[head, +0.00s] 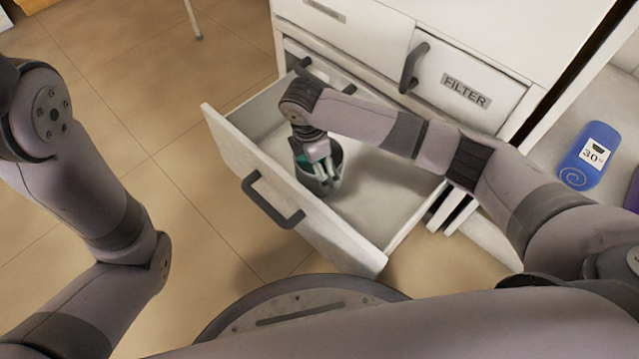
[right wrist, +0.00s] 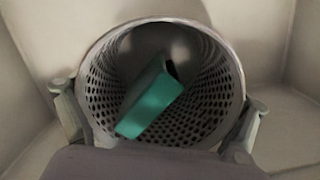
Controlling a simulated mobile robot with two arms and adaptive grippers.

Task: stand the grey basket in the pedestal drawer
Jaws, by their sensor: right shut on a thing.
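The grey basket (head: 335,165) is a small round perforated cup inside the open pedestal drawer (head: 385,185). It looks about upright; whether its base touches the drawer floor is hard to tell. In the right wrist view I look into the basket (right wrist: 212,105), where a green block-like thing (right wrist: 150,102) leans. My right gripper (head: 321,176) reaches down into the drawer and is shut on the basket, with one finger on each outer side of it. The left arm shows at the left, but its gripper is out of view.
The drawer front (head: 290,195) with its dark handle (head: 268,203) faces my base. Bare drawer floor lies right of the basket. A closed drawer labelled FILTER (head: 466,90) is above. A blue item marked 30 (head: 590,155) lies on a white surface at the right.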

